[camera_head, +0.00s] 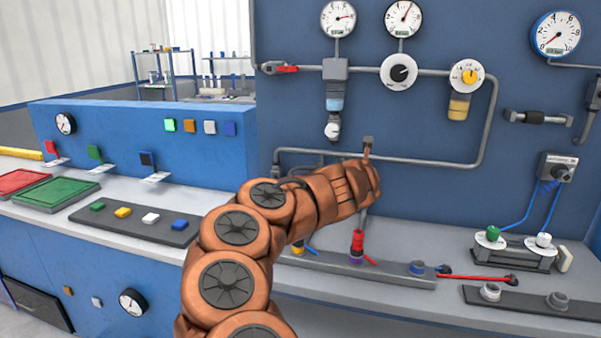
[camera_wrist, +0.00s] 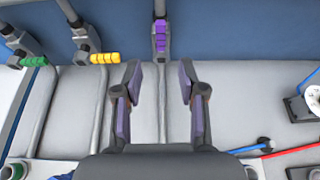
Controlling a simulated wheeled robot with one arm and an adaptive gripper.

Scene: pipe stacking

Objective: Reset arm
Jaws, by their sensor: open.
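My gripper (camera_wrist: 160,82) is open in the wrist view. Its two purple-padded fingers stand apart with nothing between them. A grey pipe with a ribbed purple part (camera_wrist: 160,38) stands beyond the fingertips, near the top centre, apart from them. Similar pipes with a green part (camera_wrist: 34,62) and a yellow part (camera_wrist: 104,58) are to its left. In the head view, my brown arm reaches toward the blue wall panel and hides most of my gripper. A red and purple stack (camera_head: 357,246) stands on a grey base strip (camera_head: 385,274) below the arm's end.
The blue panel carries gauges (camera_head: 338,18) and grey piping (camera_head: 430,162). A red-handled piece (camera_head: 475,277) lies on the bench at right, near a dark strip with grey rings (camera_head: 490,291). Coloured blocks (camera_head: 122,212) and trays (camera_head: 56,194) are at left.

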